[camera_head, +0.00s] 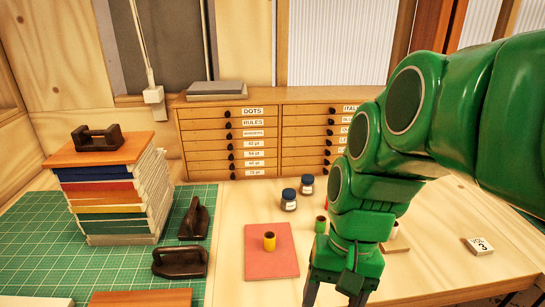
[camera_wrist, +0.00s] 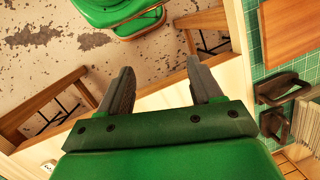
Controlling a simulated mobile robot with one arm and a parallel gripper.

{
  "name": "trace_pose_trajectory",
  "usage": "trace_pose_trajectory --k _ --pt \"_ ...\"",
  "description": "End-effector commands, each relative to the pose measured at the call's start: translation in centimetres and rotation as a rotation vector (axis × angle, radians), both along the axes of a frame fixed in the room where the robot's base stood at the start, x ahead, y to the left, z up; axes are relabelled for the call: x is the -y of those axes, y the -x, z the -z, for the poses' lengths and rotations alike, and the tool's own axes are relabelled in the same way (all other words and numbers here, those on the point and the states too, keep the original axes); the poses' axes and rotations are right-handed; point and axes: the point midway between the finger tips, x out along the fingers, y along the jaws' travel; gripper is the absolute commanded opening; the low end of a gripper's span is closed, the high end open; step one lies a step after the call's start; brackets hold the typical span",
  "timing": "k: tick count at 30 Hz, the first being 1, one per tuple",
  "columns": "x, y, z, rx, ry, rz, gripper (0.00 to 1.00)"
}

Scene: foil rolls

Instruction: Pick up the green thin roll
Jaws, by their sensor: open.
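A small green roll (camera_head: 320,224) stands upright on the wooden table, just left of my arm in the head view. My green arm partly crowds it there. A yellow roll (camera_head: 269,241) stands upright on a pink square pad (camera_head: 271,262) to its left. My gripper (camera_wrist: 163,82) is open, with nothing between its fingers. In the head view it hangs low at the bottom edge, nearer the camera than the rolls, and its fingertips are cut off. No roll shows in the wrist view, which looks over the table edge and floor.
Two dark jars (camera_head: 289,199) stand behind the rolls. A small pale roll (camera_head: 394,231) is partly hidden right of my arm. A tall stack of books (camera_head: 112,200) and dark metal tools (camera_head: 180,262) sit on the green mat at left. A white block (camera_head: 478,246) lies right; drawers stand behind.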

Motion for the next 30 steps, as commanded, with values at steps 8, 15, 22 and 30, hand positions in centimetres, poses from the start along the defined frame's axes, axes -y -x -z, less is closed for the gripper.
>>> trace_pose_trajectory --k 8,15,22,30 --pt "-1.7 -5.6 -0.4 -0.068 -0.144 0.246 0.65" --pt "-1.9 -10.9 -0.9 -0.144 -0.272 0.473 0.65" --pt "-0.9 -16.2 -1.1 -0.232 -0.396 0.696 0.65" --pt "2.1 -22.4 -1.2 -0.346 -0.547 0.959 0.65"
